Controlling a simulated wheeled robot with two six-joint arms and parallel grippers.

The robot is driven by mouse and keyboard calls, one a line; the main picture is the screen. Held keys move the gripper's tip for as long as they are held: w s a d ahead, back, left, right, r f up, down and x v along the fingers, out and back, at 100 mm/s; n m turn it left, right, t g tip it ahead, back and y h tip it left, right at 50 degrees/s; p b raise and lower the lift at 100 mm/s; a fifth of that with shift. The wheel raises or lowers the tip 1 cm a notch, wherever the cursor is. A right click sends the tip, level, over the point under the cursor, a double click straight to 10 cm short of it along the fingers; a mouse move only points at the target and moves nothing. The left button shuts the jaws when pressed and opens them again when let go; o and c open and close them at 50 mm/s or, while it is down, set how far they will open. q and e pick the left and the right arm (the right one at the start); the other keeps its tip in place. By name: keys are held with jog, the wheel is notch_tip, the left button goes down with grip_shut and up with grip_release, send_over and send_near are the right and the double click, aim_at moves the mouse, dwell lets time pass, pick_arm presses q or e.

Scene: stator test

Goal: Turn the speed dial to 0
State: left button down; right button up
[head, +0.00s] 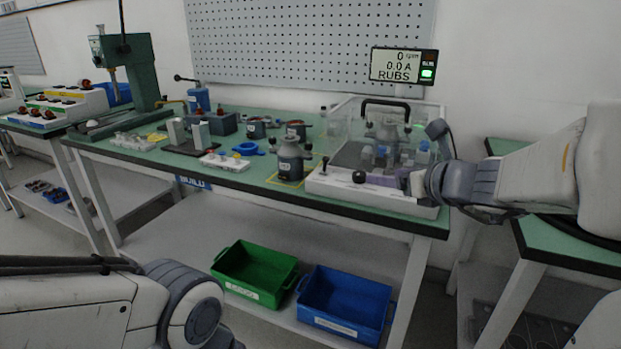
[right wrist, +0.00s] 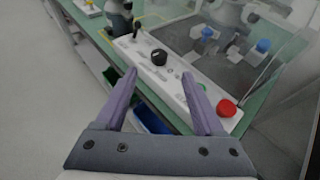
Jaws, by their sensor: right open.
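The speed dial is a black round knob (head: 358,176) on the white front panel (head: 325,184) of the test stand. It also shows in the right wrist view (right wrist: 159,58), ahead of the fingertips; its pointer is too small to read. My right gripper (head: 389,180) is at the panel, to the right of the dial. In the right wrist view my right gripper (right wrist: 159,73) has its purple fingers apart, with nothing between them. The display (head: 402,65) reads 0 rpm, 0.0 A and RUBS. My left arm shows at the lower left, but its gripper is not visible.
A black lever (right wrist: 136,28) stands left of the dial. A red button (right wrist: 226,107) is by the right finger. The clear cover (head: 345,125) with a black handle rises behind the panel. A grey motor (head: 289,158) stands left of the stand. Green (head: 254,272) and blue (head: 343,304) bins sit below.

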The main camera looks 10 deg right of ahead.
aim_at(361, 173)
jog(key=b+x, duration=0.2)
jog(key=x, duration=0.8)
jog(key=shift+a+f+b, duration=0.1)
jog(key=shift+b, duration=0.3)
jog(key=shift+w, duration=0.1)
grip_shut()
jog(key=shift+d+n+g+y+p, duration=0.2)
jog(key=shift+n+g+y+p, duration=0.1)
jog(key=shift+n+y+p, duration=0.45)
jog(key=n+g+y+p, duration=0.1)
jog(key=p, duration=0.1)
jog(key=n+g+y+p, duration=0.1)
jog(key=n+y+p, duration=0.1)
jog(key=n+g+y+p, duration=0.1)
jog(key=y+p, duration=0.1)
jog(key=shift+w+d+n, duration=0.2)
jog(key=shift+d+n, duration=0.05)
jog(key=shift+n, duration=0.1)
jog(key=shift+n+g+y+p, duration=0.45)
jog(key=shift+n+g+p, duration=0.2)
jog(key=shift+p, duration=0.55)
